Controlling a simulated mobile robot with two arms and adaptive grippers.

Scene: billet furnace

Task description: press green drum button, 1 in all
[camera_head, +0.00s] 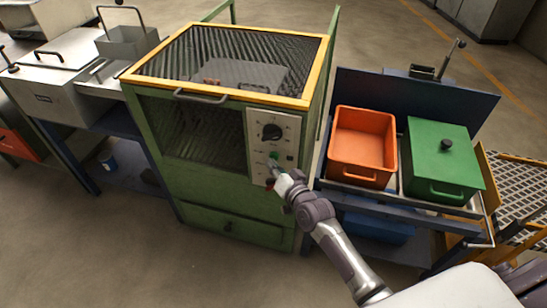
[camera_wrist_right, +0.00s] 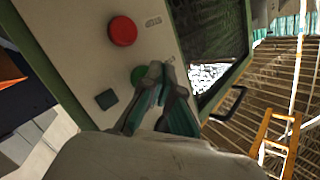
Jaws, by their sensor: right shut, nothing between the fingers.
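The green drum button (camera_wrist_right: 138,75) is a round button on the pale control panel (camera_head: 283,122) of a green machine. The wrist view shows it between a red button (camera_wrist_right: 122,31) and a small dark square (camera_wrist_right: 106,99). My right gripper (camera_wrist_right: 162,72) is shut and empty, its fingertips at the panel, overlapping the edge of the green button. I cannot tell whether they touch it. In the head view the right gripper (camera_head: 275,168) is at the lower part of the panel. My left gripper is not in view.
The machine has a mesh top with a yellow frame (camera_head: 320,65) and a black knob (camera_head: 271,132) on the panel. An orange bin (camera_head: 361,143) and a green lidded box (camera_head: 440,155) stand on the right bench. Grey boxes (camera_head: 65,75) stand at left.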

